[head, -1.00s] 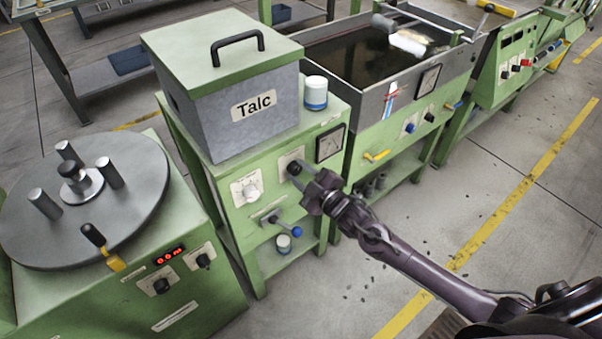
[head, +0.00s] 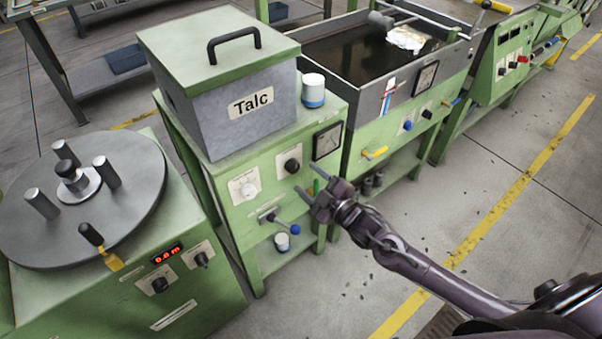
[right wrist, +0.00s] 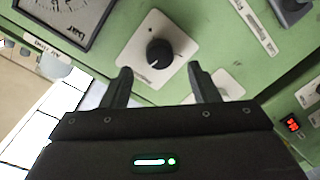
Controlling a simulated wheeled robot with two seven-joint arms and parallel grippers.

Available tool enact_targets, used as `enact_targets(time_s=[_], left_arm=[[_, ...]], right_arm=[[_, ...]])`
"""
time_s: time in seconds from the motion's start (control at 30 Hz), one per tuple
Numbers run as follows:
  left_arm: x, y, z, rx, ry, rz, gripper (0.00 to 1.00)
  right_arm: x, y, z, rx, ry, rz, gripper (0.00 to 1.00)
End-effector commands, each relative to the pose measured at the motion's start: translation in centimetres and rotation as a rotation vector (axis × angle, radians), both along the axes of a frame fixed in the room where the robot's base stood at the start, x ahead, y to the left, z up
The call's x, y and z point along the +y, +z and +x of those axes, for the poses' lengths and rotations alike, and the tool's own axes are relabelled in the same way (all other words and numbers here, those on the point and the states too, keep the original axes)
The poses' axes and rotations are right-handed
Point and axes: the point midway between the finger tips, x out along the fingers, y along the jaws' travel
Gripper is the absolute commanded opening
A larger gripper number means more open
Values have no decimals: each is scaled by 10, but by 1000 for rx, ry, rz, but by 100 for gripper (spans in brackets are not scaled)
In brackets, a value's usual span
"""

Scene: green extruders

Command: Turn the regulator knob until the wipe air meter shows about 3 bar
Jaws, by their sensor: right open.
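The black regulator knob (head: 292,165) sits on a pale square plate on the green front panel under the Talc box. It also shows in the right wrist view (right wrist: 159,53), ahead of the fingertips. A square dial meter (head: 327,141) is to the right of the knob. Part of its face, marked bar, shows in the right wrist view (right wrist: 62,15); its needle reading is too small to tell. My right gripper (head: 307,179) is open and empty, just in front of and below the knob, apart from it. My left gripper is not in view.
The Talc box (head: 235,100) and a blue-white container (head: 313,90) stand on top. A water tank (head: 375,120) is to the right.

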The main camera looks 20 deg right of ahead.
Motion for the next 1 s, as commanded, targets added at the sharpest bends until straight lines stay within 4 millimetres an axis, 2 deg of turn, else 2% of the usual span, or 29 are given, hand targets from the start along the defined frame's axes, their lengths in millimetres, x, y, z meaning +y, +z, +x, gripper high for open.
enact_targets(time_s=[0.1,0.3,0.83,0.93,1.0], left_arm=[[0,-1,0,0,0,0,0],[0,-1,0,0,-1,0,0],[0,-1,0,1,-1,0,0],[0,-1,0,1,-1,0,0],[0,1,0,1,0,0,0]], right_arm=[[-7,0,-18,2,1,-2,55],[-12,2,-30,-2,1,0,55],[-13,1,-31,1,-1,1,55],[-20,-14,-31,36,-26,2,55],[-31,-40,-33,97,-64,6,55]])
